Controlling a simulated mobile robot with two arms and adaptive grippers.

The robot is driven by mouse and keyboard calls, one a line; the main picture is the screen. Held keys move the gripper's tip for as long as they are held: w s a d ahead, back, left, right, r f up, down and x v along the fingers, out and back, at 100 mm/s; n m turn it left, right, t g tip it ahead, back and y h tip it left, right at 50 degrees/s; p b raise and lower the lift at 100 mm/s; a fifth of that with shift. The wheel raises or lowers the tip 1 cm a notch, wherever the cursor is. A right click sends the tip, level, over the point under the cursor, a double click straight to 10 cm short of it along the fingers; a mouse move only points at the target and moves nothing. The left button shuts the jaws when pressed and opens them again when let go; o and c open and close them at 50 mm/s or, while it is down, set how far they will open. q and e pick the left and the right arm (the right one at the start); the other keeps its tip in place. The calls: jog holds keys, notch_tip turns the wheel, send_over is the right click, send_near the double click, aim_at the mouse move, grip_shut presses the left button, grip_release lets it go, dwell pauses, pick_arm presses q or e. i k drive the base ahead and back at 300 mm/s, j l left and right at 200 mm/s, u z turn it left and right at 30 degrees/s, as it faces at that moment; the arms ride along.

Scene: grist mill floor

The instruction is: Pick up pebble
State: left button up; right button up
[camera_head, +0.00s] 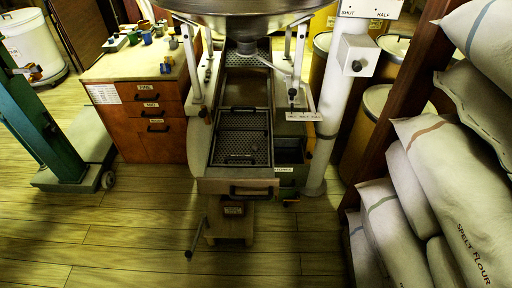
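I cannot make out a pebble for certain; anything that small is hard to tell from the holes and shadows of the sieve. A perforated metal sieve tray (240,147) lies in the long pale machine frame in the middle, below a large metal hopper (245,8). A pale front tray with a dark handle (253,190) sticks out toward me at its near end. A dark green bin with a small label (284,169) sits just right of the sieve. Neither of my grippers is in view.
A wooden drawer cabinet (148,140) with small items on top stands left. A green platform scale (68,176) is farther left. Flour sacks (455,180) on a rack fill the right, with drums behind. A low wooden step (232,223) sits in front; the near floor (120,245) is clear.

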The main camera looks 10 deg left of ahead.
aim_at(255, 146)
jog(key=i+l+u, duration=0.1)
jog(key=i+u, duration=0.15)
jog(key=u, duration=0.2)
jog(key=i+l+u, duration=0.2)
jog(key=u, duration=0.25)
jog(key=i+l+u, duration=0.15)
jog(key=l+u, duration=0.15)
jog(key=u, duration=0.15)
